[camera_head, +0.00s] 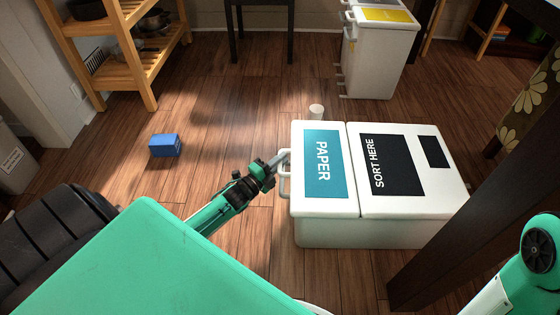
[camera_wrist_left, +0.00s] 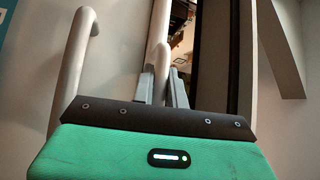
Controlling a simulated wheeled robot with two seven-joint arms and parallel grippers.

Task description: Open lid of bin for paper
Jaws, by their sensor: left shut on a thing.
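The white bin has a teal PAPER lid (camera_head: 323,165) at its left end, and this lid lies flat and shut. White bar handles (camera_head: 285,186) stick out from the bin's left end. My left gripper (camera_head: 279,161) reaches in from the lower left and is shut on a white handle bar. In the left wrist view its grey fingers (camera_wrist_left: 162,88) close around the handle bar (camera_wrist_left: 160,35). A second white handle (camera_wrist_left: 74,62) stands apart to the left there. My right arm shows at the lower right, but its gripper is out of view.
The SORT HERE panel (camera_head: 393,165) covers the bin's right part. A white cup-like object (camera_head: 316,111) stands just behind the bin. A blue box (camera_head: 165,146) lies on the floor at left. A dark table leg (camera_head: 440,235) stands close at right. Another bin (camera_head: 379,55) stands farther back.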

